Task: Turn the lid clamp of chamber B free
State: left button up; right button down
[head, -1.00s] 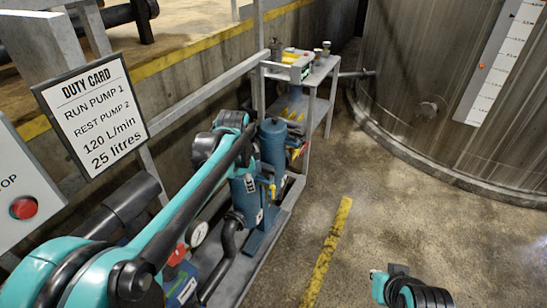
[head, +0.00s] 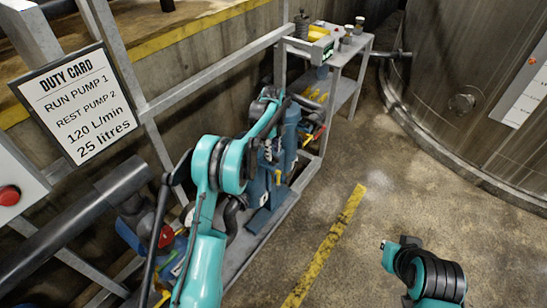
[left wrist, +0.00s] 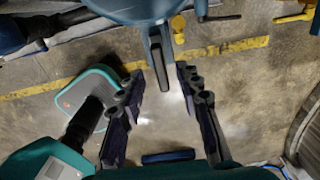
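Two upright blue chambers stand on the pump skid. In the head view the nearer blue body (head: 258,185) is largely covered by my left arm. No letter B is readable. In the left wrist view a rounded blue body (left wrist: 120,10) fills the top edge, and a dark bar (left wrist: 160,65), apparently the lid clamp's handle, projects from it. My left gripper (left wrist: 161,76) is open, its fingertips on either side of the bar's end, with gaps visible. In the head view its fingers are hard to make out among the dark parts. My right arm shows at lower right; its gripper is not visible.
A duty card (head: 76,103) and a red stop button (head: 9,195) are at left. A grey rail (head: 215,68) runs behind the skid. A small bench (head: 350,45) with jars stands behind. The floor right of the yellow line (head: 325,248) is clear up to the tank (head: 465,75).

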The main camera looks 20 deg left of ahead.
aim_at(273, 155)
pick_arm(q)
jog(key=shift+f+b, duration=0.4)
jog(key=shift+f, duration=1.4)
jog(key=shift+c, duration=0.2)
grip_shut()
